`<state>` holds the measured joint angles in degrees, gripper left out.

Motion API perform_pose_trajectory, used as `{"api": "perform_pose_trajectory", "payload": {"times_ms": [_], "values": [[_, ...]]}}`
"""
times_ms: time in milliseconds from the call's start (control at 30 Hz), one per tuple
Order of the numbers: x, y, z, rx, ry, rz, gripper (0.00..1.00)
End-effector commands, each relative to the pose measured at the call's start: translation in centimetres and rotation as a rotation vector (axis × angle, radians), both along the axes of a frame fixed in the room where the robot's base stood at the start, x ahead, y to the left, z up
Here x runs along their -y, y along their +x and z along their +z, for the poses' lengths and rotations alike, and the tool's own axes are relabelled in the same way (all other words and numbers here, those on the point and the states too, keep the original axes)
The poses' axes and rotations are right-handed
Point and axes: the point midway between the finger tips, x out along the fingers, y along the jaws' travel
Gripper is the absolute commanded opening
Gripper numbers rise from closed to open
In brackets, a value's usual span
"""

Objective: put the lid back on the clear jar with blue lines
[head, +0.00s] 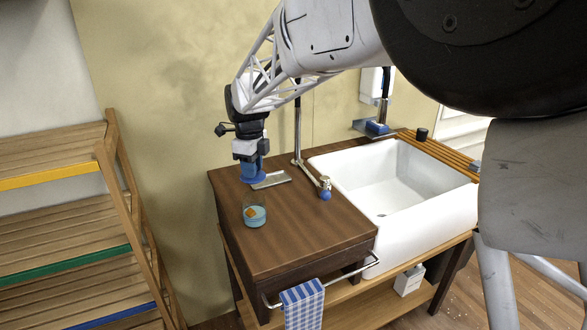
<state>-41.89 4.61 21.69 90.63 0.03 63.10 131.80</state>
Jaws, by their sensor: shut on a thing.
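The clear jar with blue lines (254,215) stands upright and open on the brown wooden counter, left of the sink. A small orange-brown thing shows inside it. My gripper (252,168) is above the back left of the counter, behind the jar, pointing down. It is shut on a blue lid (252,179), apart from the jar. Whether the lid touches the counter I cannot tell from this view. The fingertips are small and partly hidden.
A flat grey metal piece (272,180) lies right beside the lid. A tap with a blue knob (325,194) and a white sink (385,190) stand to the right. A checked towel (302,306) hangs in front. The counter's front half (310,232) is clear. A wooden rack (60,220) stands left.

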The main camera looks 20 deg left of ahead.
Motion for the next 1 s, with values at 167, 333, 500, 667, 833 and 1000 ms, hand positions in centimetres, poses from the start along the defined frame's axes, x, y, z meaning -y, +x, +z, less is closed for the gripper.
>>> {"api": "perform_pose_trajectory", "payload": {"times_ms": [167,333,500,667,833,1000], "values": [[-0.8,0.3,0.3,-0.001,-0.001,0.000,0.06],[-0.8,0.4,0.3,-0.001,0.000,0.000,0.06],[-0.8,0.4,0.3,0.000,0.000,0.000,0.06],[-0.8,0.4,0.1,0.000,0.000,0.000,0.06],[-0.8,0.4,-0.4,0.000,0.000,0.000,0.06],[-0.8,0.4,-1.3,0.000,0.000,0.000,0.06]]}}
